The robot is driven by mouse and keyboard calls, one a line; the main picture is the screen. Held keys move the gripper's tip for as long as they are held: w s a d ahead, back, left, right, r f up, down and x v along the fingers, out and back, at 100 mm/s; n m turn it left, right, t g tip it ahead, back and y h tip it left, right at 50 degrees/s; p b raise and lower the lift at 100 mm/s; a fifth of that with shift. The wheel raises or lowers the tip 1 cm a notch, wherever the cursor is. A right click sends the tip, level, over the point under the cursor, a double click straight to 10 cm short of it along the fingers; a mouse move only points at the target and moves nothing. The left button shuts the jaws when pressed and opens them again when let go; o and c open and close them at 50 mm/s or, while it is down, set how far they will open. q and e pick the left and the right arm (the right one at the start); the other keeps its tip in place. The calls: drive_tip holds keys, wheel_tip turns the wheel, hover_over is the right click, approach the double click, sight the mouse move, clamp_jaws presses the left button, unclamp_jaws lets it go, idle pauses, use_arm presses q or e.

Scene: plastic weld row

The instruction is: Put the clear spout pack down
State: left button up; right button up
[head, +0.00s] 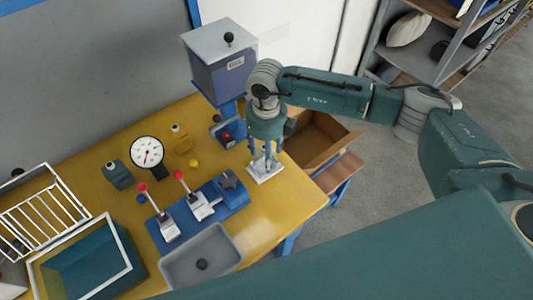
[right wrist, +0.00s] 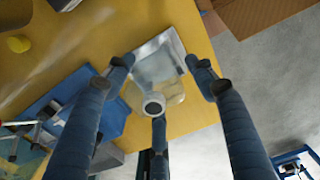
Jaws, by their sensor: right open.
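The clear spout pack (head: 266,172) lies on the yellow table near its right edge, below my right gripper (head: 264,158). In the right wrist view the pack (right wrist: 158,66) is a see-through pouch with a shiny border and a round whitish spout (right wrist: 153,105). My right gripper (right wrist: 158,78) is open. Two blue fingers stand apart on either side of the pack and a third is close to the spout. I cannot tell whether any finger touches the pack. My left gripper is not in view.
A blue lever fixture (head: 226,205) stands left of the pack, with a grey tray (head: 183,272) in front. A grey-blue box machine (head: 215,68) is behind. A brown open box (head: 318,136) is beyond the table's right edge. A dial gauge (head: 147,152) and wire rack (head: 42,215) are left.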

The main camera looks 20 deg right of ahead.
wheel_tip(320, 180, up, 11)
drive_tip(key=b, duration=0.3)
drive_tip(key=shift+w+r, duration=0.1)
drive_tip(key=shift+r, duration=0.1)
idle(0.6)
